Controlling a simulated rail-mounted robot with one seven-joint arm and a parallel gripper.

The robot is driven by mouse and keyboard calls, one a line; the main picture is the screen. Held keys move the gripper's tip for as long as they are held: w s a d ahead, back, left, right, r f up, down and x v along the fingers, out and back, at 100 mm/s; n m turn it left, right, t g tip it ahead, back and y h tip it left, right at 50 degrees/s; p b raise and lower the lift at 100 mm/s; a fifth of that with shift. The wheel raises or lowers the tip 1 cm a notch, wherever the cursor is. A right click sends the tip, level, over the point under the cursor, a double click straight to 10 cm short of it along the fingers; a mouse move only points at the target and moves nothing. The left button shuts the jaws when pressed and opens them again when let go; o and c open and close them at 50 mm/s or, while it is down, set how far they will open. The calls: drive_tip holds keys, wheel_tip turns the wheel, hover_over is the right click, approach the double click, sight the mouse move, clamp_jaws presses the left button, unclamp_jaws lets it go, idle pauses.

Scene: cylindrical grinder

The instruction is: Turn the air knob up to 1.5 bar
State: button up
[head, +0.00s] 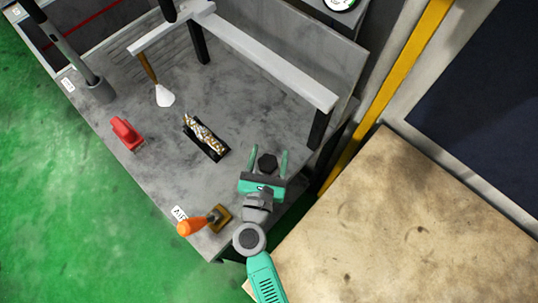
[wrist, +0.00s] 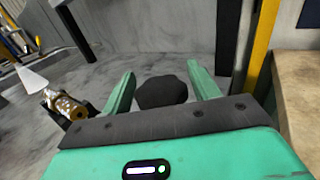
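A black, lobed knob (head: 267,162) sits near the right corner of the grey bench; it looks like the air knob, but no label shows on it. It also shows in the wrist view (wrist: 162,92). My green gripper (head: 266,149) is open, with one finger on each side of the knob. In the wrist view my gripper (wrist: 162,70) shows gaps between the knob and both fingers, so it is not gripped. A round gauge (head: 340,3) is cut off at the top edge; its reading cannot be made out.
A white rail (head: 270,67) on black posts stands behind.

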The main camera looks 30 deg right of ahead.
sight(266, 172)
drive_tip(key=shift+o, duration=0.3)
drive_tip(key=v, duration=0.8)
idle(0.3)
